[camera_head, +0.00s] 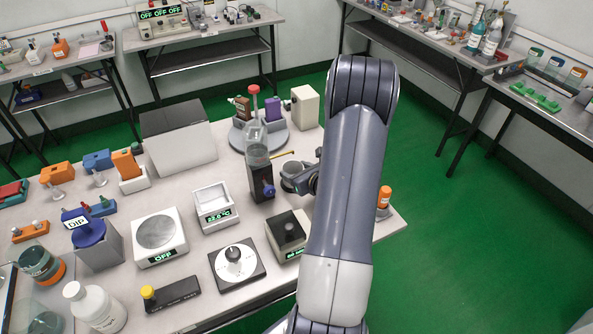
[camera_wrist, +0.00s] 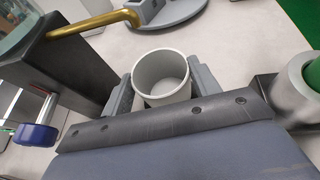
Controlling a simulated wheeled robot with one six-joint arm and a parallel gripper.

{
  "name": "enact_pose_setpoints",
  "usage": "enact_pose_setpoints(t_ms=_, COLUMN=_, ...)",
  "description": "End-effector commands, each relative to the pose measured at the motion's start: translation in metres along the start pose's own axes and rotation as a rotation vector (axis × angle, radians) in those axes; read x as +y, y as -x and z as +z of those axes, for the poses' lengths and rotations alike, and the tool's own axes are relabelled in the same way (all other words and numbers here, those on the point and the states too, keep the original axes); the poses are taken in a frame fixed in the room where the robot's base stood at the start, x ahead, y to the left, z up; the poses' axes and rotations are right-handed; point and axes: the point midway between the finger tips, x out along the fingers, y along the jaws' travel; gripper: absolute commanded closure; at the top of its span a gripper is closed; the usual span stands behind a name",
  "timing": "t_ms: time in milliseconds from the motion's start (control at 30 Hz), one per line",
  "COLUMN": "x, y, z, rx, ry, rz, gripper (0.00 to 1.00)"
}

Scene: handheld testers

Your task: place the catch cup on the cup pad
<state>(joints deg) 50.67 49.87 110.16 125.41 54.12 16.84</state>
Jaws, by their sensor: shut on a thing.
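The catch cup (camera_wrist: 147,75) is a plain white, round, open-topped cup, seen from above in the wrist view and looking empty. My gripper (camera_wrist: 162,88) is shut on it, with a grey finger at its left and right sides. I cannot make out the cup pad for certain in either view. A dark dispenser (camera_head: 260,187) with a clear bottle and a blue knob (camera_wrist: 36,135) stands left of my gripper. Its brass spout (camera_wrist: 88,24) reaches beyond the cup's far left side.
A grey round stand (camera_head: 302,140) with several items is behind the dispenser. A holder with a green top (camera_wrist: 290,95) stands close right of my gripper. An orange-capped bottle (camera_head: 384,199) is near the table's right edge. Boxed testers (camera_head: 287,232) fill the front.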

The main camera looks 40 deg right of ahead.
Motion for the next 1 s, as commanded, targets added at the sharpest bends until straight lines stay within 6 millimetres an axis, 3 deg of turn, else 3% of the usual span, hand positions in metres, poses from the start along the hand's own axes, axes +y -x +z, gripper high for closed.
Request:
enact_pose_setpoints(t_ms=167, x=0.0, y=-0.002, z=-0.004, rx=0.0, ry=0.0, rz=0.0, gripper=0.68)
enact_pose_setpoints(t_ms=200, x=0.0, y=-0.001, z=-0.003, rx=0.0, ry=0.0, rz=0.0, gripper=0.4)
enact_pose_setpoints(t_ms=433, x=0.0, y=-0.001, z=-0.002, rx=0.0, ry=0.0, rz=0.0, gripper=0.21)
enact_pose_setpoints(t_ms=800, x=0.0, y=0.001, z=0.003, rx=0.001, ry=-0.001, rz=0.001, gripper=0.2)
enact_pose_setpoints(t_ms=1000, x=-0.002, y=0.04, z=0.0, rx=0.0, ry=-0.001, rz=-0.006, gripper=0.2)
